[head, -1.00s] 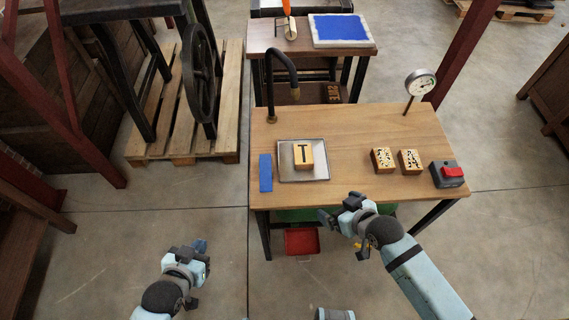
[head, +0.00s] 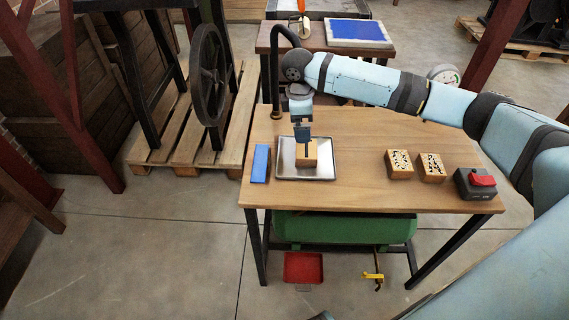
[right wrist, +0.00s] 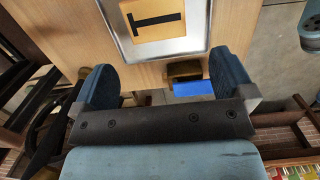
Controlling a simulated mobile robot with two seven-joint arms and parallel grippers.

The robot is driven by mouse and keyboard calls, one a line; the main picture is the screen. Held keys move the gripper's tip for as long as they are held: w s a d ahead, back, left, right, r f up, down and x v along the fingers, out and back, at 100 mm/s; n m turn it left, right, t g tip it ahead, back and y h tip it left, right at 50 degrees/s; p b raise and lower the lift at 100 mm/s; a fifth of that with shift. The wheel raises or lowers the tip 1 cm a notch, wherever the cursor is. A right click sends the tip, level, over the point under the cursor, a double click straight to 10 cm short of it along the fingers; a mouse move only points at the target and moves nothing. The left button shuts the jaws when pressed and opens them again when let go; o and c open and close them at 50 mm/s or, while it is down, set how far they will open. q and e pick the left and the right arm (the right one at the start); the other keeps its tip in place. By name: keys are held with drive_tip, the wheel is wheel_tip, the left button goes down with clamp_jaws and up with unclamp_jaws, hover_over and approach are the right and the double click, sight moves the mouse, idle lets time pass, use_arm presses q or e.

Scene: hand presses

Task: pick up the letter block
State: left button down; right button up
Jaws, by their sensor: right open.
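The letter block (head: 307,160) is a wooden cube with a black T on top. It sits in a shallow metal tray (head: 325,172) on the wooden table. In the right wrist view the T face of the block (right wrist: 153,18) shows at the top edge, partly cut off. My right gripper (head: 303,138) points down just over the block and hides part of its top. In the right wrist view the two fingers of my right gripper (right wrist: 166,68) are wide apart with nothing between them. Contact with the block cannot be told. My left gripper is not in view.
A blue block (head: 260,163) lies left of the tray. Two patterned wooden blocks (head: 400,164) (head: 432,167) and a grey box with a red button (head: 475,183) stand to the right. A black bent pipe (head: 273,80) rises behind the tray. The table's middle is clear.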

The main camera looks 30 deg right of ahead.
sight(306, 149)
drive_tip(key=f+b, duration=0.1)
drive_tip(key=f, duration=0.3)
drive_tip(key=d+f, duration=0.1)
drive_tip(key=f, duration=0.2)
drive_tip(key=f+b, duration=0.1)
drive_tip(key=f, duration=0.3)
drive_tip(key=shift+s+d+f+b, duration=0.15)
drive_tip(key=shift+d+f+b, duration=0.15)
drive_tip(key=shift+d+b, duration=0.1)
drive_tip(key=c, duration=0.8)
drive_tip(key=shift+o, duration=0.2)
drive_tip(key=shift+r, duration=0.15)
